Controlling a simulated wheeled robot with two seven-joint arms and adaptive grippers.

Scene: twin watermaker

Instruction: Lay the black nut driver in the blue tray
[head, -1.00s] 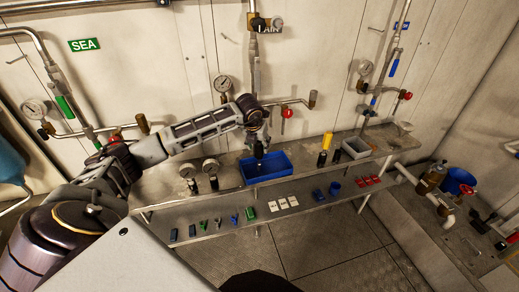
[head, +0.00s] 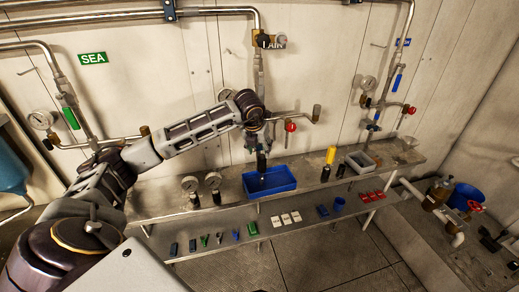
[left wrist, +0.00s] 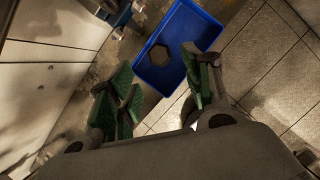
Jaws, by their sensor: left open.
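The blue tray (head: 284,187) sits on the upper shelf, and it also shows in the left wrist view (left wrist: 196,28). My left gripper (head: 262,148) is above the tray, pointing down, its green-padded fingers (left wrist: 160,98) spread apart with nothing between the pads. A dark upright piece (head: 261,162), which looks like the black nut driver, shows just below the gripper at the tray. In the left wrist view a dark hexagonal shape (left wrist: 158,55) shows against the tray floor, probably its end; I cannot tell if it touches the tray. My right gripper is out of view.
Two gauges (head: 202,187) stand left of the tray. A yellow-topped tool (head: 329,160) and a grey bin (head: 361,161) stand to its right. The lower shelf holds small coloured parts (head: 286,219). Pipes and a red-handled valve (head: 290,126) are behind.

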